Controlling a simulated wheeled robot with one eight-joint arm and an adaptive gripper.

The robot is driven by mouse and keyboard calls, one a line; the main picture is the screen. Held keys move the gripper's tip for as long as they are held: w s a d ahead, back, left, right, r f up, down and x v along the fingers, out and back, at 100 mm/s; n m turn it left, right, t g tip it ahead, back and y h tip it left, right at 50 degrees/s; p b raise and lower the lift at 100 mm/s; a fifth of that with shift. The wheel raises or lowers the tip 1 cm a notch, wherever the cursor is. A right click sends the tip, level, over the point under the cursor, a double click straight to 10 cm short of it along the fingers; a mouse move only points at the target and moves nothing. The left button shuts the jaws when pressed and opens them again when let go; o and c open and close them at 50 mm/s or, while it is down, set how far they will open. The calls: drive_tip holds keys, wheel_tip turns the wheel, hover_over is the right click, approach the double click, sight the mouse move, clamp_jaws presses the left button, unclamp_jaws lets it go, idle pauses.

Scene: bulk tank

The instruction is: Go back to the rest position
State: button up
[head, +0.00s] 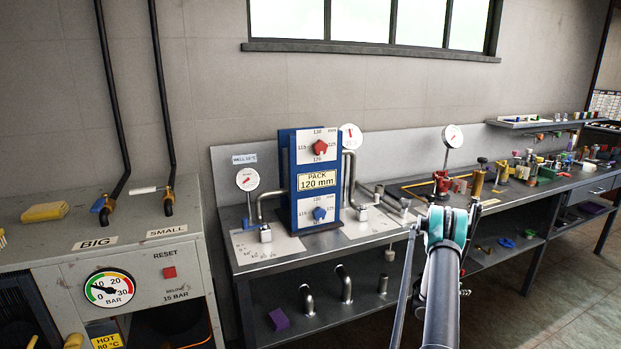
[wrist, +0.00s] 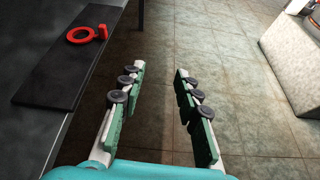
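My gripper (wrist: 158,85) shows in the wrist view with its two green-padded fingers spread apart. Nothing is between them; the tiled floor shows through the gap. In the head view my arm reaches up from the lower right, with its teal wrist part in front of the workbench (head: 350,262). The fingers cannot be made out in the head view.
A blue gauge stand marked 120 mm (head: 319,181) stands on the bench. A grey cabinet (head: 60,250) with a pressure gauge stands at the left. In the wrist view a red ring-shaped part (wrist: 86,34) lies on a dark surface at the left; open floor (wrist: 200,60) lies beyond.

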drive_tip(key=s+a+r+m+y, duration=0.2)
drive_tip(key=s+a+r+m, duration=0.15)
drive_tip(key=a+r, duration=0.4)
drive_tip(key=s+a+r+m+y, duration=0.2)
drive_tip(key=a+r+m, duration=0.2)
drive_tip(key=a+r, duration=0.35)
drive_tip(key=s+a+r+m+y, duration=0.1)
drive_tip(key=s+a+r+m, duration=0.2)
drive_tip(key=a+r, duration=0.45)
drive_tip(key=s+a+r+m+y, duration=0.1)
drive_tip(key=s+a+m+y, duration=0.1)
drive_tip(key=s+a, duration=0.5)
drive_tip(key=s+a+r+m+y, duration=0.1)
drive_tip(key=s+a+m, duration=0.4)
drive_tip(key=s, duration=0.9)
drive_tip(key=s+a+r+m+g+y, duration=0.1)
drive_tip(key=s+a+m+y, duration=0.3)
drive_tip(key=s+a, duration=0.6)
drive_tip(key=shift+s+a, duration=0.3)
drive_tip(key=shift+s, duration=0.05)
